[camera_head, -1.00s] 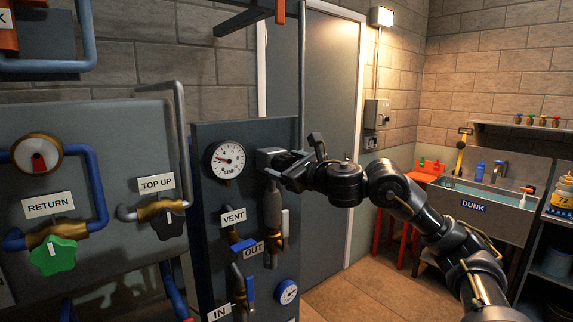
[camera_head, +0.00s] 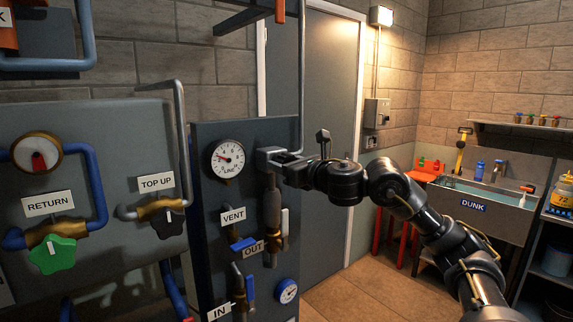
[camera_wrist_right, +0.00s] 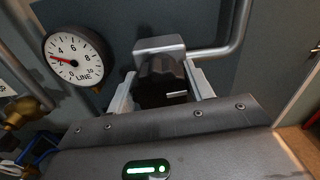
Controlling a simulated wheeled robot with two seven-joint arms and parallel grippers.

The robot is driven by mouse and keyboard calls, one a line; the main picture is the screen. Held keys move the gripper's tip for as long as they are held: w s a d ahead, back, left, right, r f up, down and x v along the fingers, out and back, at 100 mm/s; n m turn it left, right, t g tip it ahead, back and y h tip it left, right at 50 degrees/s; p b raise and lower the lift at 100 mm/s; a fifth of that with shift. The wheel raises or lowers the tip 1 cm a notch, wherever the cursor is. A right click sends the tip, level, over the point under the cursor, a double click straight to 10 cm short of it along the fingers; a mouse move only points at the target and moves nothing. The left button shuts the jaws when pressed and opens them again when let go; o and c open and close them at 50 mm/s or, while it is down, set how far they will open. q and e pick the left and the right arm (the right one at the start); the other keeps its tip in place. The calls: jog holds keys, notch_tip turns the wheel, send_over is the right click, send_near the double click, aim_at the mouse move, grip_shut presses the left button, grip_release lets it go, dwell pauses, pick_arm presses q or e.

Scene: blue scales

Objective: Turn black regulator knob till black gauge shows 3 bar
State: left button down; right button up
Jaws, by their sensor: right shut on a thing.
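The black-rimmed LINE gauge (camera_head: 228,160) has a white face and a red needle; it is on the dark panel left of my right gripper. In the right wrist view the gauge (camera_wrist_right: 74,60) shows its needle pointing left and slightly up, a little below the 4 mark. The black regulator knob (camera_wrist_right: 162,72) is ribbed, with a white mark low on its right side. My right gripper (camera_head: 270,158) is shut on the knob, a finger on either side in the wrist view (camera_wrist_right: 161,88). In the head view the gripper mostly hides the knob. My left gripper is not in view.
Below are a blue VENT lever (camera_head: 242,243), OUT and IN pipework and a blue-rimmed gauge (camera_head: 287,291). A grey pipe (camera_wrist_right: 228,42) runs behind the knob. A green RETURN knob (camera_head: 53,254) is at left. A sink (camera_head: 484,205) stands far right.

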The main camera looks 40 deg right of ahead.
jog(key=o, duration=1)
jog(key=s+b, duration=0.2)
jog(key=s, duration=0.9)
jog(key=shift+a, duration=0.1)
jog(key=shift+w, duration=0.1)
